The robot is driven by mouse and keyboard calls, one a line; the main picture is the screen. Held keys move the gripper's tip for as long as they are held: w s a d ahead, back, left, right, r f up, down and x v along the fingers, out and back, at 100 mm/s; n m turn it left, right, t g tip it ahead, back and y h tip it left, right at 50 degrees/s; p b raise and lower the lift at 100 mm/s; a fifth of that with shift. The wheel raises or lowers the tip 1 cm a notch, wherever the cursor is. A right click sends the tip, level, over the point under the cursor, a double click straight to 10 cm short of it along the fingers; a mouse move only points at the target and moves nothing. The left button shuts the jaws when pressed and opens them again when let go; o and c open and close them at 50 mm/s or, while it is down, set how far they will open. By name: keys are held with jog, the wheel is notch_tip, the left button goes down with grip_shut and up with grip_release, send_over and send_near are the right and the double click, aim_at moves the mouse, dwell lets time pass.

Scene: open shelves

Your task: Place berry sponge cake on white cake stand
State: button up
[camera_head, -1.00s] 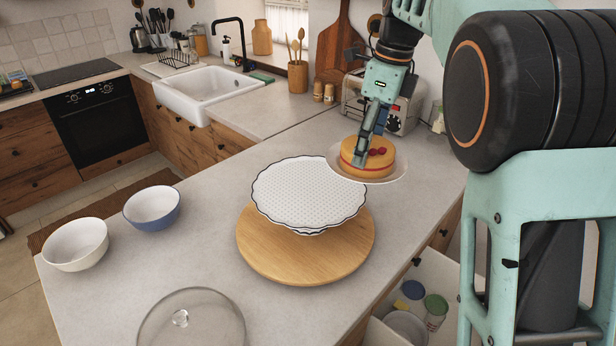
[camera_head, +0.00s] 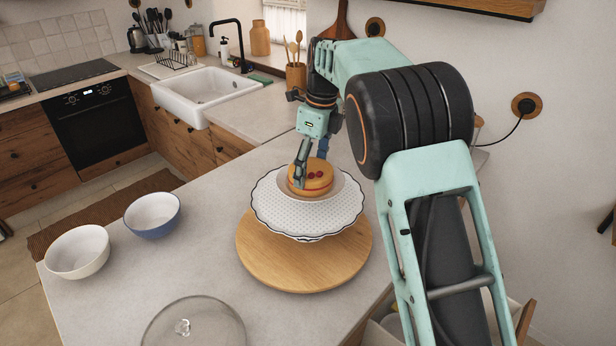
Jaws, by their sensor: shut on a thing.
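The berry sponge cake (camera_head: 315,182) is round and golden with red berries on top and a red filling line. It shows over the far part of the white cake stand (camera_head: 290,218), with a pale plate-like disc (camera_head: 330,196) under it. I cannot tell whether it touches the stand. My gripper (camera_head: 308,172) points down and is shut on the cake, with one finger in front and the other at the back right. The cake stand has a wavy dark-edged rim and a dotted top, and stands on a round wooden board (camera_head: 300,270).
A white bowl (camera_head: 77,252) and a blue bowl (camera_head: 153,214) stand at the left of the counter. A clear glass lid (camera_head: 194,325) lies at the front. An open drawer (camera_head: 515,325) is at the lower right, partly behind my arm.

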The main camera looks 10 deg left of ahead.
aim_at(313, 169)
jog(key=shift+w+a+f, duration=0.1)
jog(key=shift+a+f, duration=0.3)
jog(key=shift+f, duration=1.55)
jog(key=o, duration=1.6)
jog(key=shift+f, duration=0.15)
jog(key=r, duration=0.4)
jog(key=d+r, duration=0.1)
jog(key=r, duration=0.7)
jog(key=shift+s+d+r, duration=0.1)
jog(key=shift+s+d, duration=0.1)
